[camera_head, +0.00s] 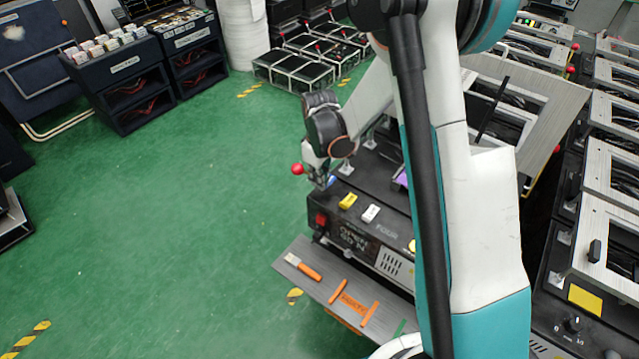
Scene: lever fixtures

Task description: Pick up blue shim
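The blue shim (331,183) shows as a small blue patch at the left end of the top of the black fixture box. My gripper (322,182) points down right at it, and its fingers cover part of the shim. The view is too small to tell whether the fingers touch the shim or whether they are open or shut. My white, teal and black arm fills the middle right and hides part of the fixture.
A yellow shim (348,201) and a white shim (370,213) lie on the same box to the right. A red ball knob (298,169) is just left of my gripper. A grey board with an orange-handled tool (303,267) is in front. Green floor is clear at left.

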